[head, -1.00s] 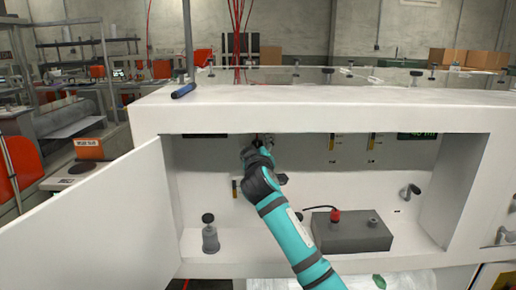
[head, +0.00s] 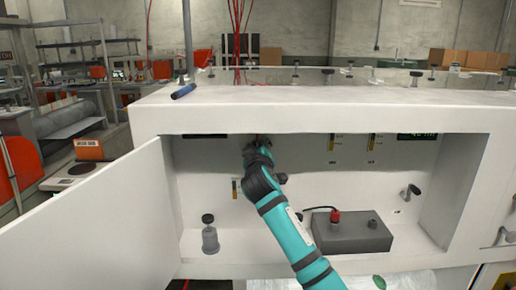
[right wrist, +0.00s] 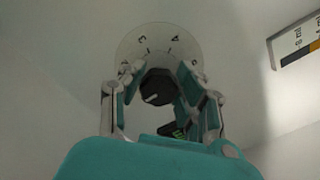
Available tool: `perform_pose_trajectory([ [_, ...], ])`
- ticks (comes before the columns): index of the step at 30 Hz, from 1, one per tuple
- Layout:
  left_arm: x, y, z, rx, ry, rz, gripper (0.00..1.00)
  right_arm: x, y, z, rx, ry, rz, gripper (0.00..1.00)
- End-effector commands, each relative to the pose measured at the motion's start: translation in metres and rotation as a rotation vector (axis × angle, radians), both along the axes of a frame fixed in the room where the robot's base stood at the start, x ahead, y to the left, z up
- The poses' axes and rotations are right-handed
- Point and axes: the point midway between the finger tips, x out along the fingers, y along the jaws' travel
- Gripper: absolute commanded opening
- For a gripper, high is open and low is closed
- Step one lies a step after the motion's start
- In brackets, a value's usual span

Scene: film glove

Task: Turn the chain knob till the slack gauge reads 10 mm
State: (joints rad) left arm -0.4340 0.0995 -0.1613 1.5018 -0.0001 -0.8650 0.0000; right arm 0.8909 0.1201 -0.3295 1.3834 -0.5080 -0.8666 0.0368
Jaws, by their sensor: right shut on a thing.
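The dark knob (right wrist: 157,88) with a white pointer line shows in the right wrist view, in front of a pale round dial (right wrist: 140,42) with numbers. My right gripper (right wrist: 158,80) has a finger on each side of the knob and is shut on it. In the head view my right gripper (head: 258,141) is at the back wall of the open cabinet, and my wrist hides the knob. A dark display (head: 417,136) with green characters sits at the cabinet's upper right, its top cut off; I cannot read it surely. My left gripper is not in view.
The cabinet door (head: 95,225) stands open at left. Narrow gauge strips (head: 373,142) are on the back wall. A blue marker (head: 184,91) lies on top.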

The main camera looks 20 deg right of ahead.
Motion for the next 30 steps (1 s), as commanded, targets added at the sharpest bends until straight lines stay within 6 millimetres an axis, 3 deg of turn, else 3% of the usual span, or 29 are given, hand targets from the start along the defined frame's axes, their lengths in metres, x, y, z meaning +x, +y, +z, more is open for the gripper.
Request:
perform_pose_trajectory([
  [8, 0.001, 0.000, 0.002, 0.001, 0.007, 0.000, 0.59, 0.000, 0.002, -0.002, 0.106, -0.027, 0.001, 0.01],
  [30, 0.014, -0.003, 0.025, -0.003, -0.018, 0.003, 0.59, 0.001, 0.004, -0.003, 0.683, -0.193, 0.000, 0.01],
])
